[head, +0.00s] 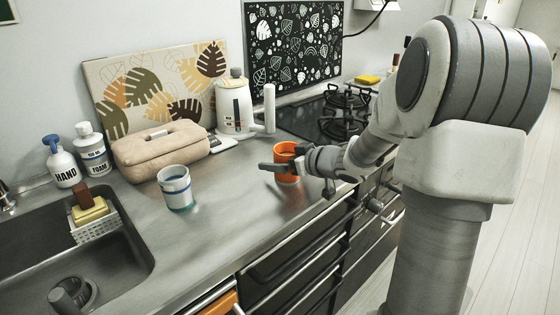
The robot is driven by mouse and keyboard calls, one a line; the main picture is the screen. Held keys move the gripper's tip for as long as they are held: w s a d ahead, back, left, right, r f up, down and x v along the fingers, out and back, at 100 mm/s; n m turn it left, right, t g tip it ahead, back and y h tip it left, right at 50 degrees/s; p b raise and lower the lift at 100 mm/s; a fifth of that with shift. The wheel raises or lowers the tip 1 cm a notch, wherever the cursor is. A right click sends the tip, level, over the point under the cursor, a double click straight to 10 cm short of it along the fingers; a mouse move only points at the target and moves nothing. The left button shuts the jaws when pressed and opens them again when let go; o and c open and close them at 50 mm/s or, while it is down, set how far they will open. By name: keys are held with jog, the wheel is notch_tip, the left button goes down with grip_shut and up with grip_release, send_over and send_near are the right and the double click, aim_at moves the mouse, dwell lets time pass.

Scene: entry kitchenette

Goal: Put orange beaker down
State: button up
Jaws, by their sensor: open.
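The orange beaker (287,151) stands upright on the steel counter, right of the middle of the counter. My gripper (283,170) is at the beaker's near side, with a dark finger reaching left across its lower front. The gripper is open. The finger and hand hide part of the beaker's lower body, and I cannot tell whether they touch it. The beaker's base seems to rest on the counter.
A white and blue cup (176,190) stands to the left on the counter. The sink (130,262) is at left, the gas hob (333,114) at right.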

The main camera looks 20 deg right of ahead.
jog(key=p+v, duration=0.4)
jog(key=v, duration=0.8)
jog(key=shift+w, duration=0.1)
